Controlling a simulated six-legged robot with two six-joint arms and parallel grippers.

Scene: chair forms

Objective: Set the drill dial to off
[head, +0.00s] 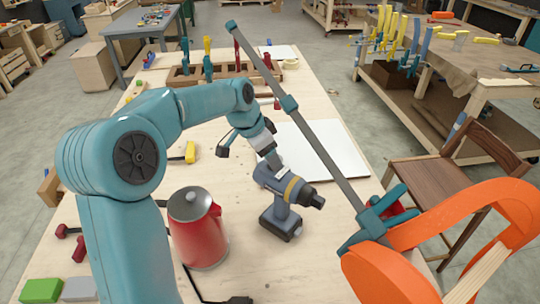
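The drill (283,196) is dark blue-grey and stands upright on its battery base on the wooden bench (245,275). Its black chuck points right and slightly toward me, with a yellow ring (294,188) behind the chuck. I cannot tell which part is the dial or its setting. My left gripper (272,158) comes down at the rear top of the drill, touching it or just above it. Its fingertips are small and overlap the drill, so I cannot tell whether they are open or shut. My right gripper is not in view.
A red kettle-like jug (198,240) stands left of the drill. A long teal-and-grey bar clamp (320,150) slants across the bench's right side. A large orange form (430,240) fills the lower right. White sheets (325,150) lie behind the drill. A wooden chair (450,180) stands right.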

